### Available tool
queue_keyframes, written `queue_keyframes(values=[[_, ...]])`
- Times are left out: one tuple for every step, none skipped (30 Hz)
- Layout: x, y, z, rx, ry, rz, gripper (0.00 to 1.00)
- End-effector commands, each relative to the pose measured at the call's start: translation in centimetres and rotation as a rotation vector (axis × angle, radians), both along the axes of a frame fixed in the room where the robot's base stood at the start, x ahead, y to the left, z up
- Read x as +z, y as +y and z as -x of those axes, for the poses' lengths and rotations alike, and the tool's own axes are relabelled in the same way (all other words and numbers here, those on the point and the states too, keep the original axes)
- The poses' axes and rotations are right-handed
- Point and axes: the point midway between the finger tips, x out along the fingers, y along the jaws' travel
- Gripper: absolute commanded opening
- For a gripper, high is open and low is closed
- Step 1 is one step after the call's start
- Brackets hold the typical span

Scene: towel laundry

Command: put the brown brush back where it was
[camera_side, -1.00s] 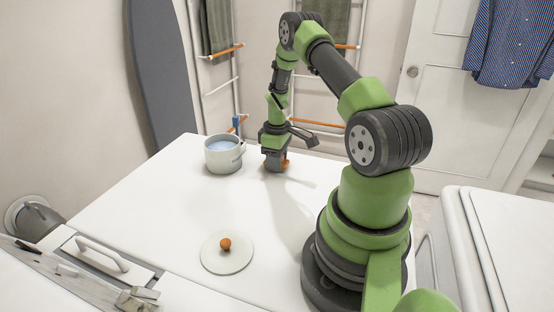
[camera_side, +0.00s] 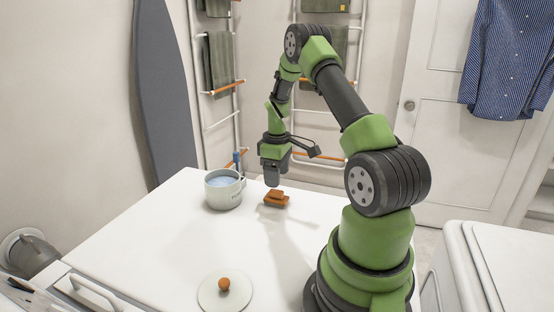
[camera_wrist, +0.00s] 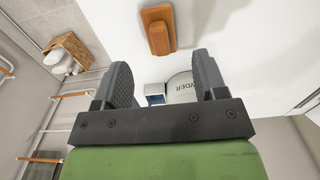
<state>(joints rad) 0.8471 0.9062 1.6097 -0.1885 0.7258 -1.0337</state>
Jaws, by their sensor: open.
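The brown brush (camera_side: 276,199) lies on the white table top near its far edge, just right of the white pot. It also shows at the top of the wrist view (camera_wrist: 158,30), beyond my fingertips. My gripper (camera_side: 272,184) is above the brush, pointing down and apart from it. In the wrist view the two grey fingers of my gripper (camera_wrist: 164,75) are spread wide with nothing between them.
A round lid (camera_side: 212,298) with an orange knob lies nearer. The table between them is clear. Towel racks (camera_side: 222,82) stand behind.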

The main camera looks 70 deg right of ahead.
Motion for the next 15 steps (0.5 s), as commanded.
queue_keyframes(values=[[1.2, -0.1, -0.1, 0.001, -0.004, 0.005, 0.65], [1.8, -0.1, -0.1, 0.000, -0.004, 0.004, 0.65], [2.5, 0.0, 0.0, 0.000, -0.003, 0.003, 0.65], [3.0, -0.1, 0.0, 0.000, -0.003, 0.004, 0.65], [3.4, 0.0, 0.0, 0.000, -0.002, 0.003, 0.65], [3.9, 0.0, 0.0, 0.001, -0.002, 0.003, 0.65], [4.2, 0.0, 0.0, 0.000, -0.002, 0.002, 0.65], [4.4, 0.0, 0.0, 0.001, -0.002, 0.002, 0.65], [4.7, 0.1, -0.1, 0.000, -0.002, 0.001, 0.65], [5.1, 0.2, -0.1, -0.001, -0.004, 0.003, 0.65], [5.5, 0.4, -0.3, -0.002, -0.009, 0.006, 0.65], [6.3, 0.9, -0.6, -0.007, -0.018, 0.012, 0.65], [7.0, 1.4, -0.9, -0.011, -0.027, 0.017, 0.65], [7.9, 2.0, -1.3, -0.018, -0.041, 0.025, 0.65], [9.3, 3.2, -1.8, -0.029, -0.063, 0.035, 0.65]])
